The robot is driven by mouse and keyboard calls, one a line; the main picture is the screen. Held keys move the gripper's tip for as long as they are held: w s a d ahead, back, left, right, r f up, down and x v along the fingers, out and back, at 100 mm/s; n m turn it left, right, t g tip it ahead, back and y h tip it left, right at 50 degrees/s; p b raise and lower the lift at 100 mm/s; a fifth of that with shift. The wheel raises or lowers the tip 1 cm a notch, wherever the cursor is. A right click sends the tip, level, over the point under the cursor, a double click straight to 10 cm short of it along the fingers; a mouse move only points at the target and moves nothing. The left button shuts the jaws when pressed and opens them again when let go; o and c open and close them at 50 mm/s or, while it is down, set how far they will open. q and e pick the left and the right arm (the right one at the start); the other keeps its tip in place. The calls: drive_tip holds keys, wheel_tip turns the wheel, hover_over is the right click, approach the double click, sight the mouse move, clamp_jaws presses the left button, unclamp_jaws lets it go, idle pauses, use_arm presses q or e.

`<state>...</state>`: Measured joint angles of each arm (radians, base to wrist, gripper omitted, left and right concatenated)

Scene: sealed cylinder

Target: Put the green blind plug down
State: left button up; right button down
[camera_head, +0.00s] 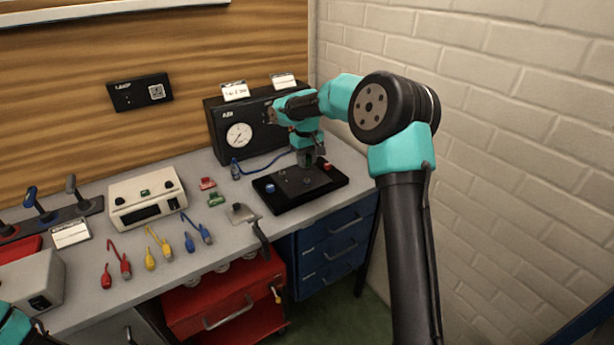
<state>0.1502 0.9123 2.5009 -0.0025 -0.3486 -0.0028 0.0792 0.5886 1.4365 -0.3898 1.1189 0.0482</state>
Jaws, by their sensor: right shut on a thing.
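My right gripper (306,161) points down over the black base plate (311,197) on the right of the bench. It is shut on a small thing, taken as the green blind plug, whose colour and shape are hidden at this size. I cannot tell whether that thing touches the plate. The plate carries a blue knob (270,188) at its left and a red one (327,166) at its right, with small dark fittings between. A small green piece (216,199) lies on the bench left of the plate, near a red one (207,183). My left gripper is out of view.
A black gauge box (238,136) with a blue hose stands behind the plate. A beige meter (147,197), coloured leads (158,248) and a scraper-like tool (243,214) lie to the left. A brick wall (510,120) bounds the right side. Some bare bench surrounds the green piece.

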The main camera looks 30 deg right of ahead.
drive_tip(key=shift+d, duration=0.1)
idle(0.3)
drive_tip(key=shift+s+d, duration=0.25)
drive_tip(key=shift+s, duration=0.05)
drive_tip(key=s+d+f, duration=0.2)
drive_tip(key=s+d, duration=0.2)
drive_tip(key=s, duration=0.4)
drive_tip(key=s+d+f, duration=0.3)
drive_tip(key=s+d, duration=0.1)
drive_tip(key=s, duration=0.3)
drive_tip(key=shift+s+d, duration=0.4)
drive_tip(key=w+d, duration=0.3)
drive_tip(key=w+d+f, duration=0.1)
drive_tip(key=w+d, duration=0.7)
drive_tip(key=shift+f, duration=0.2)
